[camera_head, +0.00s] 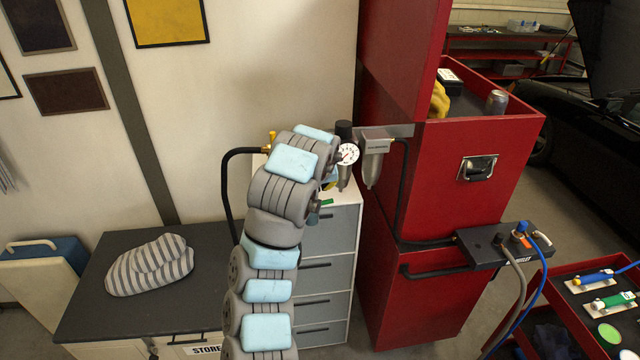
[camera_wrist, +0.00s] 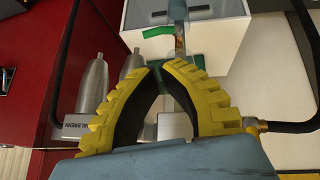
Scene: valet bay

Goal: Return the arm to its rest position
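My gripper shows in the wrist view (camera_wrist: 161,72) with two ribbed yellow fingers and dark inner faces. The fingers arch towards each other and their tips lie close together, with nothing seen held between them. Whether the tips touch is unclear. In the head view my grey arm with pale blue pads rises at the centre and bends over towards the grey-fronted drawer cabinet (camera_head: 329,247). There the arm largely hides the gripper. Beyond the fingertips in the wrist view are a green-handled fitting (camera_wrist: 158,32) and the white cabinet top (camera_wrist: 232,40).
A filter unit (camera_head: 373,155) and pressure gauge (camera_head: 348,153) stand close right of the arm, beside the red cabinet (camera_head: 430,190). A black hose (camera_head: 226,190) loops at left. A striped cloth (camera_head: 150,265) lies on the dark counter (camera_head: 90,320). A red tool tray (camera_head: 570,310) is lower right.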

